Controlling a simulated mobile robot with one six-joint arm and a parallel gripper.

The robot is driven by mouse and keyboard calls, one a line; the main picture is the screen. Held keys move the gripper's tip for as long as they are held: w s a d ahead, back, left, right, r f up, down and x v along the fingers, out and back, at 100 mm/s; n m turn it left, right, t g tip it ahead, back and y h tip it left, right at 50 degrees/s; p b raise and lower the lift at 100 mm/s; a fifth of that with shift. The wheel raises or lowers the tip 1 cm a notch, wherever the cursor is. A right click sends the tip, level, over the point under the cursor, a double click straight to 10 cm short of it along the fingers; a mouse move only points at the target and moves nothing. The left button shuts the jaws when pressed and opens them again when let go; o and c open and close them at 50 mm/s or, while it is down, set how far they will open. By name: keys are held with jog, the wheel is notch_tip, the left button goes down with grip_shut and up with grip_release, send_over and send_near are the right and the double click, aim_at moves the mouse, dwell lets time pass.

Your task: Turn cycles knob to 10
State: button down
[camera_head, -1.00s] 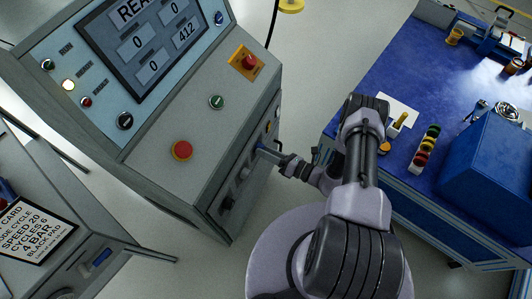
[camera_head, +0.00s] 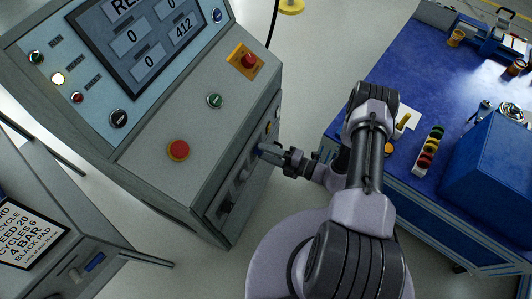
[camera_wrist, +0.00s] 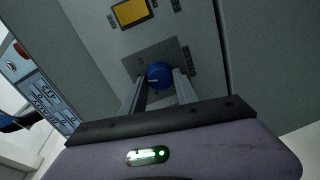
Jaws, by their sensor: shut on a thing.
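The wrist view shows a round blue knob (camera_wrist: 159,75) with a pale pointer mark on a darker grey plate (camera_wrist: 140,58) on the machine's side panel. My gripper (camera_wrist: 160,88) has its two fingers on either side of the knob and is shut on it. In the head view my gripper (camera_head: 262,151) reaches the right side face of the grey machine (camera_head: 190,185), and the knob is mostly hidden there. The scale marks around the knob are too small to read.
The control panel carries a screen (camera_head: 145,40), a red stop button (camera_head: 178,149), a green button (camera_head: 214,101) and a red knob on yellow (camera_head: 248,60). A yellow square (camera_wrist: 131,13) sits above the blue knob. A blue workbench (camera_head: 410,190) stands to the right of my arm.

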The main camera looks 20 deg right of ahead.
jog(key=shift+m+g+y, duration=0.4)
jog(key=shift+m+g, duration=0.1)
jog(key=shift+m, duration=3.1)
jog(key=c, duration=0.9)
grip_release()
jog(key=shift+c, duration=0.2)
jog(key=shift+d, duration=0.15)
jog(key=p+v, duration=0.4)
jog(key=v, duration=1.3)
jog(key=shift+s, duration=0.15)
jog(key=shift+f, duration=0.1)
